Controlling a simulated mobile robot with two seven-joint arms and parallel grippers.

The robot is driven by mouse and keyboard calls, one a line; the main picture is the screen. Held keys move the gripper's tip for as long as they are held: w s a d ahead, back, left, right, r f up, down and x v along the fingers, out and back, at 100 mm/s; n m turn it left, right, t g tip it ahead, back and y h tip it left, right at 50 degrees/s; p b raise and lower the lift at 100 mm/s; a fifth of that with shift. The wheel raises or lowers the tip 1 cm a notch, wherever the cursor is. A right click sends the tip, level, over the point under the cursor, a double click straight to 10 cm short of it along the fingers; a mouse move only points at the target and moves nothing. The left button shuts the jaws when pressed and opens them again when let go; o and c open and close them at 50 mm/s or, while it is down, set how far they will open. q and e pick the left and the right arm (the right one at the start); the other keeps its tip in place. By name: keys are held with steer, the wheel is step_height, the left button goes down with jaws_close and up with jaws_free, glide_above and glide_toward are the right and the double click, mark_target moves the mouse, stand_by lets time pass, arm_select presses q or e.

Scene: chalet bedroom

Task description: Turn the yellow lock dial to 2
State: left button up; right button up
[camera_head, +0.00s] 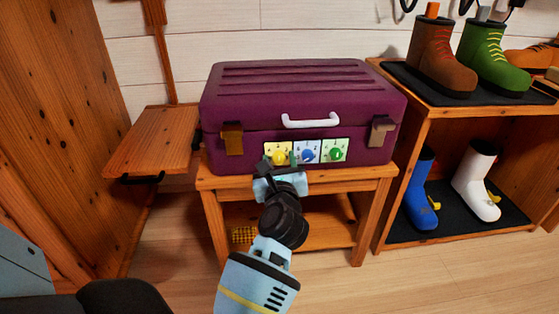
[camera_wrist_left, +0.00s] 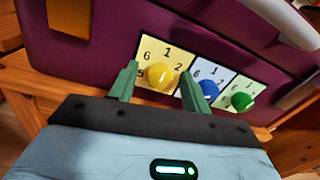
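The yellow lock dial (camera_head: 279,156) is the left one of a row of three on the front of a purple suitcase (camera_head: 300,95). Which number the knob points to is not clear. My left gripper (camera_head: 279,162) is right in front of this dial. Its green fingers (camera_wrist_left: 161,88) are open, one on each side of the knob, with no clear contact. My right gripper is not in view.
The blue dial (camera_head: 308,153) and green dial (camera_head: 335,154) are close to the right of the yellow one. The suitcase has a white handle (camera_head: 310,121) and stands on a wooden table (camera_head: 370,172). A shoe rack (camera_head: 412,165) stands at right.

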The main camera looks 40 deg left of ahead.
arm_select(q)
steer(key=c, duration=0.9)
steer(key=shift+m+p, duration=0.3)
steer(key=shift+p, duration=0.25)
steer(key=m+p, duration=0.7)
steer(key=p, duration=0.2)
steer(key=shift+r+m+g, duration=0.2)
steer(key=shift+m+g, duration=0.1)
steer(key=shift+m, duration=0.1)
steer(key=shift+m+p, duration=0.6)
steer(key=shift+f+m+p, duration=0.15)
steer(key=shift+m+p, duration=0.3)
steer(key=shift+m, duration=0.25)
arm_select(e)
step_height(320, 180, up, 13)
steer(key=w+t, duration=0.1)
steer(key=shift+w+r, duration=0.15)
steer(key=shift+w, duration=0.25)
arm_select(q)
steer(key=shift+f+m, duration=0.1)
steer(key=shift+m, duration=0.2)
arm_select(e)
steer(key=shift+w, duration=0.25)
